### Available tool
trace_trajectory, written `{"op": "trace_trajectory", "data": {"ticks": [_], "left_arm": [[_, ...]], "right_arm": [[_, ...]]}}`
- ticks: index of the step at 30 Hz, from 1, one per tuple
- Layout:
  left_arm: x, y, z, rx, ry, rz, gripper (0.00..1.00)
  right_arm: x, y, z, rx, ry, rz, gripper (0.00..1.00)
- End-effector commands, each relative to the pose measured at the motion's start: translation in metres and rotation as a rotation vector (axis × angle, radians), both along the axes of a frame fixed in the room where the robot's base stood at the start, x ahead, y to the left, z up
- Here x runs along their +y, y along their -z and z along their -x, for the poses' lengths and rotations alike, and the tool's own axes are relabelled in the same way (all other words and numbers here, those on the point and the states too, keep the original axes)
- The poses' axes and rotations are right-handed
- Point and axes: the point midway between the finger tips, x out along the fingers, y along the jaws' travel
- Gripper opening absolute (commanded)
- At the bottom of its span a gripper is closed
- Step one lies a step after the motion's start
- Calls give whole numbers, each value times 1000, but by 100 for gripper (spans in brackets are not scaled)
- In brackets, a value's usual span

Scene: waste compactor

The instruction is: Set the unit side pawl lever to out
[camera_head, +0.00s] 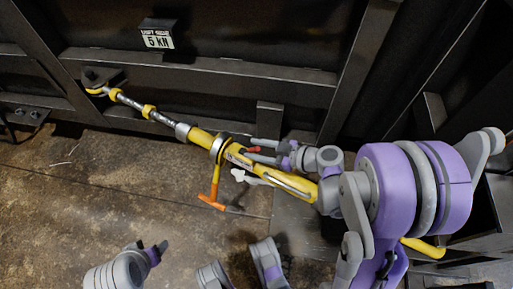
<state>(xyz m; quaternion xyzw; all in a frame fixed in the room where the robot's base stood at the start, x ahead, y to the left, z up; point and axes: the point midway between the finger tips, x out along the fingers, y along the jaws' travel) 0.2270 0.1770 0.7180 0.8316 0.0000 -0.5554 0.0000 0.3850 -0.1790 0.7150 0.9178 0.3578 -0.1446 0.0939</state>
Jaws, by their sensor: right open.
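A yellow ratchet turnbuckle (205,138) runs diagonally from a bracket at the upper left toward my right arm. An orange handle (215,190) hangs from its ratchet collar. A small red lever-like piece (252,150) and a white piece (238,175) show beside the body; I cannot tell which is the unit side pawl lever or its setting. My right gripper (257,150) is open at the upper side of the body, its fingers around or beside the red piece; contact is unclear. My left gripper (160,248) is at the bottom left, away from the turnbuckle; its jaws are unclear.
A dark steel wall with beams stands behind the turnbuckle. An end bracket (100,77) holds the rod's far end. Brown concrete floor (90,190) is clear at the left.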

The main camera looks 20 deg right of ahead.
Motion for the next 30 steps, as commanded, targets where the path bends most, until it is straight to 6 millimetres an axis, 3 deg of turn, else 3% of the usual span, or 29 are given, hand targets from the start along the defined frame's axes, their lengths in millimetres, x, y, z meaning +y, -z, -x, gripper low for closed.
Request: {"op": "trace_trajectory", "data": {"ticks": [7,21,30], "left_arm": [[0,-4,0,-1,0,0,67],[0,-22,2,-7,0,0,67],[0,-23,2,-8,0,0,67]], "right_arm": [[-10,-5,9,0,3,0,50],[-62,-33,68,-1,4,1,50],[-68,-36,76,0,0,0,50]]}}
